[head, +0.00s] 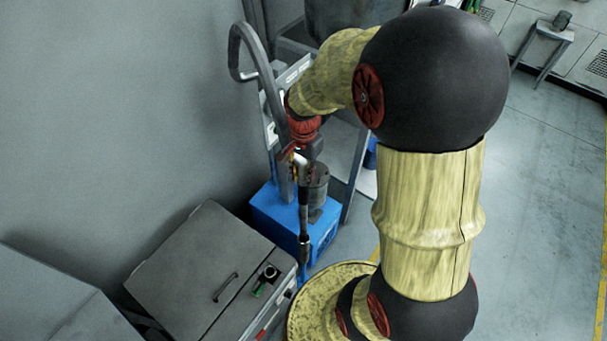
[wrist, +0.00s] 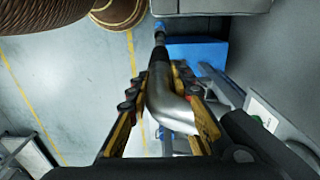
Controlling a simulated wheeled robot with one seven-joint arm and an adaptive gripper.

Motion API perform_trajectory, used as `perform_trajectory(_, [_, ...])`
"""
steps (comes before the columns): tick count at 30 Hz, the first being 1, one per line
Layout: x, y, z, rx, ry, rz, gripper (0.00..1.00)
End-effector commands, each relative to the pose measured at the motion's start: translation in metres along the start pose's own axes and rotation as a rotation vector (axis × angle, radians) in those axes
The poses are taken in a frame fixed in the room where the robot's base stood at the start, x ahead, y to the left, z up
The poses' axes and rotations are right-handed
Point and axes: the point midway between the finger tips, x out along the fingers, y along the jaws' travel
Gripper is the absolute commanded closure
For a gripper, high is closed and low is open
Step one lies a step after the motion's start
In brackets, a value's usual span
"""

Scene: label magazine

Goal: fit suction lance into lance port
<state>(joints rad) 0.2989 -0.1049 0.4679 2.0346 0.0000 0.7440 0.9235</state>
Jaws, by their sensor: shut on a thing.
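My gripper (head: 301,160) is shut on the suction lance (head: 304,222), whose dark shaft hangs almost upright with its lower end near the grey cabinet's right side. In the wrist view, the lance's bent metal upper part (wrist: 168,100) lies between the yellow fingers of my gripper (wrist: 160,95), and its shaft runs away towards the top. A dark round fitting (head: 269,272), which looks like the lance port, sits on the grey cabinet's lid with a green part beside it. In the head view, the lance tip is right of this fitting and apart from it in the picture; its height above is unclear.
The grey cabinet (head: 190,275) has a lid handle. A blue box (head: 278,212) stands behind the lance; it also shows in the wrist view (wrist: 200,50). A grey curved pipe (head: 262,65) and a frame stand close to my arm. Open floor (head: 540,200) lies right.

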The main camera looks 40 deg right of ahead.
Motion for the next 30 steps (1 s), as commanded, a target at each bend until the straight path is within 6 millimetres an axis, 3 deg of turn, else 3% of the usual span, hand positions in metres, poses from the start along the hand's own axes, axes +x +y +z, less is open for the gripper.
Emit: perform_trajectory(30, [-0.093, -0.001, -0.001, 0.0, 0.002, -0.003, 1.0])
